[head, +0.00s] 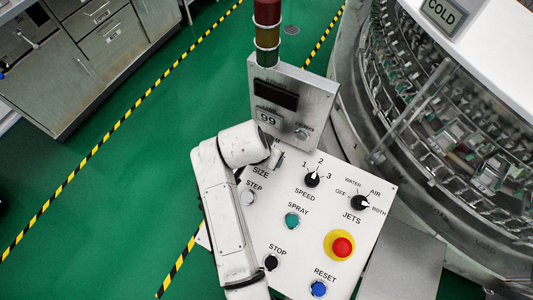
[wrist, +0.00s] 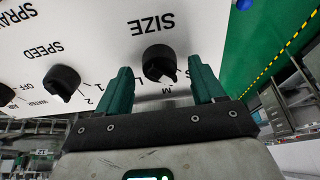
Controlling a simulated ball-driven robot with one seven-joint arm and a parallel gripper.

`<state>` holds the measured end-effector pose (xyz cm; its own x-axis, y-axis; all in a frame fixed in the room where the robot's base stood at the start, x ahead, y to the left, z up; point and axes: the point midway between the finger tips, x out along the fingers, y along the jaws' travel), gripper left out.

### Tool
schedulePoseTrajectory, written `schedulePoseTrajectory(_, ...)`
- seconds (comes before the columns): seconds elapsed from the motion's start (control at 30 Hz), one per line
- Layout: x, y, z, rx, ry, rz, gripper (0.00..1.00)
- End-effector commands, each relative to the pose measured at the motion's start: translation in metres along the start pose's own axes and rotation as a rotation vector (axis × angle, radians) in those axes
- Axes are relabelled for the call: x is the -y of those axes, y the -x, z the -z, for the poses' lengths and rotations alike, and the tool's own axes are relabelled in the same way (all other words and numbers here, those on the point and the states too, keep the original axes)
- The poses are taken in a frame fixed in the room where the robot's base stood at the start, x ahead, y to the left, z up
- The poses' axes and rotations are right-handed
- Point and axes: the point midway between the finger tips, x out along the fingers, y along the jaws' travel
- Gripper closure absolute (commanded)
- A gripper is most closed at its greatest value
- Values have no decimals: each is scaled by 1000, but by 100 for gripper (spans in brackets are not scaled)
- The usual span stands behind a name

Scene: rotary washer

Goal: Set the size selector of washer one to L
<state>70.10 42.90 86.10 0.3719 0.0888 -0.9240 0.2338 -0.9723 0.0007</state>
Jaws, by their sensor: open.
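The white control panel (head: 262,228) of the washer carries the label SIZE, and my arm hides the selector in the head view. In the wrist view the panel is upside down. The black size selector knob (wrist: 159,63) sits beneath the SIZE label, with letters partly visible around it, including M. Its pointer seems turned towards the lower right, near the S, but I cannot read it surely. My gripper (wrist: 160,72) is open, its green fingers on either side of the knob with visible gaps. I cannot tell how deep the fingers reach around it.
The speed knob (head: 312,180) and jets knob (head: 360,203) are on the same panel, with the spray button (head: 292,221) and red emergency button (head: 341,247) lower down. A grey display box (head: 300,95) rises behind the panel. The round glass washer (head: 440,120) stands right.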

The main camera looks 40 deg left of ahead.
Motion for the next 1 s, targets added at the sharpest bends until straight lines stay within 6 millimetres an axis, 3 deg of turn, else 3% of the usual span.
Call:
schedulePoseTrajectory(0.43, 0, -10, 0, -1, 0, 1, 33)
schedulePoseTrajectory(1.0, 0, -10, 0, 0, 0, 1, 86)
